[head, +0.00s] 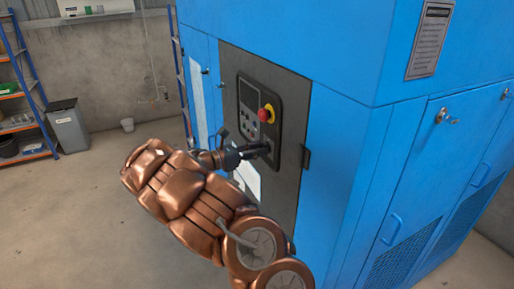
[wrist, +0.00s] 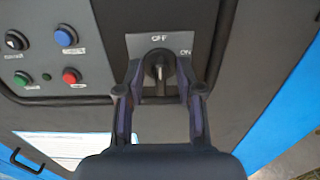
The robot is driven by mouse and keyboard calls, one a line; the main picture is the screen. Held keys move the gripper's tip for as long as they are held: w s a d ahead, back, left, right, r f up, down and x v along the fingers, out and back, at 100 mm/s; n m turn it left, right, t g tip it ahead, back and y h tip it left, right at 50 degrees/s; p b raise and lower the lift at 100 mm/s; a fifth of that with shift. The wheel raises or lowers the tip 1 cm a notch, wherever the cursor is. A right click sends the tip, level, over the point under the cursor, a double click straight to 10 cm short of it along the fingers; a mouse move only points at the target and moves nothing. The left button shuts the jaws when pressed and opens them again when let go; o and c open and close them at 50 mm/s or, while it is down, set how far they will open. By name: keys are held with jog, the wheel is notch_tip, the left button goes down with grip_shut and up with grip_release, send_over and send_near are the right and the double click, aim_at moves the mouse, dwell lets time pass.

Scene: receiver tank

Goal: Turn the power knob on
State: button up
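The power knob (wrist: 158,68) is dark and sits on a grey plate marked OFF above and ON to the upper right. Its grip stands about upright, in line with OFF. In the wrist view my gripper (wrist: 159,70) is open, with one finger on each side of the knob and a small gap showing between. In the head view my gripper (head: 262,149) is at the lower right part of the control panel (head: 248,100) and hides most of the knob.
A red emergency button (head: 266,114) on a yellow base juts out just above my gripper. Blue, red, green and black controls (wrist: 66,36) lie left of the knob. The blue cabinet (head: 330,150) stands right of the panel. Open floor (head: 60,220) lies left.

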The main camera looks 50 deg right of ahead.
grip_shut()
dwell(0.3)
jog(key=shift+f+m+b, duration=0.15)
jog(key=shift+m+b, duration=0.25)
jog(key=shift+b, duration=0.35)
jog(key=m+b, duration=0.5)
jog(key=b, duration=0.2)
jog(key=m+b, duration=0.6)
jog(key=b, duration=0.2)
jog(key=m+b, duration=0.6)
jog(key=b, duration=0.1)
jog(key=shift+s+f, duration=0.2)
jog(key=shift+s, duration=0.05)
jog(key=shift+r+b, duration=0.15)
jog(key=shift+b, duration=0.25)
